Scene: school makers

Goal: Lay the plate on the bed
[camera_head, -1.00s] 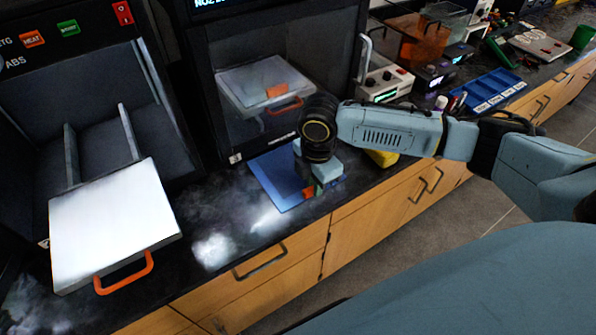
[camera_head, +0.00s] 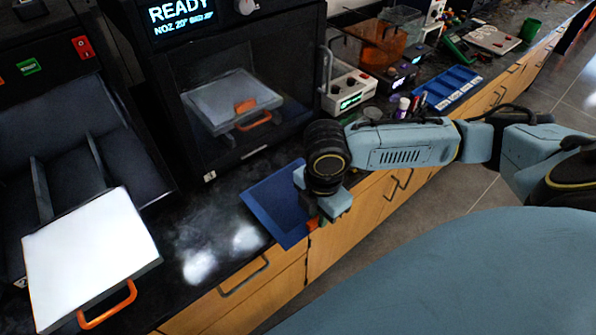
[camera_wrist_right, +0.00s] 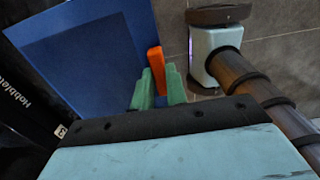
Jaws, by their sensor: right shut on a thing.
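The blue plate (camera_head: 272,205) is a flat sheet with an orange tab (camera_wrist_right: 156,68). My right gripper (camera_head: 318,215) is shut on the plate at its tab; its green fingertips (camera_wrist_right: 160,92) show in the wrist view. The plate reaches past the counter's front edge, and its height above the counter is hard to tell. A pale bed (camera_head: 90,250) with an orange handle sticks out of the left machine, and its top looks bare. Another pale bed (camera_head: 230,97), with an orange tab and handle, is inside the READY machine. My left gripper is not in view.
The dark counter (camera_head: 180,215) has free room between the pale front bed and the plate. Wooden drawers (camera_head: 245,295) with handles stand below. A white control box (camera_head: 350,92), a blue divided tray (camera_head: 447,86) and other items fill the counter to the right.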

